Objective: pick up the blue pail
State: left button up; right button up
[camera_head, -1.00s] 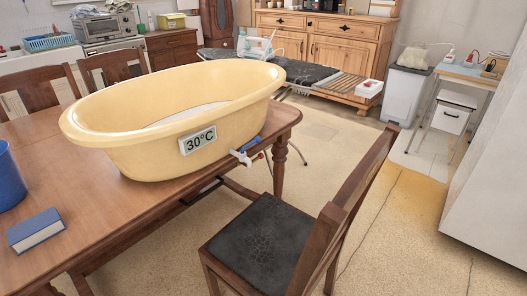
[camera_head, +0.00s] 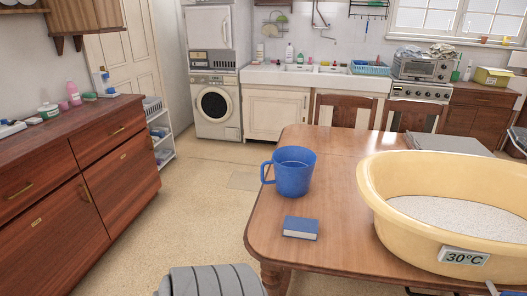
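The blue pail (camera_head: 293,172) stands upright on the wooden table (camera_head: 335,205), near its left end. It looks like a big mug, with a loop handle on its left side. Its opening is at the top, and the inside looks blue. Neither of my grippers shows in this view, so nothing is seen touching the pail.
A blue book (camera_head: 300,228) lies in front of the pail. A large yellow tub (camera_head: 415,240) marked 30°C, with whitish contents, stands to the right. A brown dresser (camera_head: 75,190) is at left. A grey ribbed object (camera_head: 212,282) is at the bottom edge.

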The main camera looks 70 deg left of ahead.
aim_at(294, 166)
jog(key=u, duration=3.25)
jog(key=i, duration=1.45)
jog(key=z, duration=3.15)
